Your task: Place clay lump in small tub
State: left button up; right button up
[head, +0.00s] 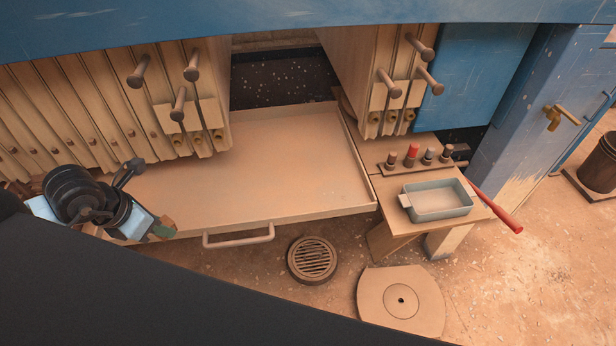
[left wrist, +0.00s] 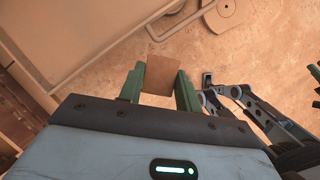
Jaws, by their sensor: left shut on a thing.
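The small tub (head: 437,213) is a pale grey-green open box with end handles, on a small side table at the right in the head view. It looks empty. My left gripper (head: 160,230) is at the left, by the tray's front left corner, far from the tub. In the left wrist view its green fingers (left wrist: 161,82) are shut on a brown, square-looking clay lump (left wrist: 160,75). In the head view the lump is mostly hidden by the gripper. A green tip at the right edge of the wrist view may belong to my right gripper, but its jaws cannot be made out.
A wide shallow tray (head: 270,185) with a front handle (head: 238,238) lies between my left gripper and the side table. Press plates (head: 60,115) rise behind.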

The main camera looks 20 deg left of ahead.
pick_arm(q)
jog(key=a+m, duration=0.1)
jog(key=m, duration=0.1)
jog(key=a+f+m+h, duration=0.1)
jog(key=shift+f+m+g, duration=0.3)
jog(key=shift+m+g, duration=0.1)
notch_tip(320, 180, down, 4)
jog(key=w+a+m+g+h, duration=0.1)
jog(key=a+m+g+h, duration=0.3)
jog(key=m, duration=0.9)
jog(key=w+d+f+m+g+y, duration=0.2)
jog(key=w+d+m+g+y, duration=0.15)
jog(key=d+m, duration=0.4)
jog(key=w+d+r+m+y, duration=0.1)
jog(key=w+d+m, duration=0.3)
jog(key=d, duration=0.4)
jog(key=w+d+r+m+y, duration=0.2)
jog(key=w+d+m, duration=0.1)
jog(key=d, duration=0.6)
jog(key=shift+w+r+m+g, duration=0.25)
jog(key=shift+w+m+g, duration=0.1)
jog(key=shift+w, duration=0.15)
jog(key=shift+d, duration=0.15)
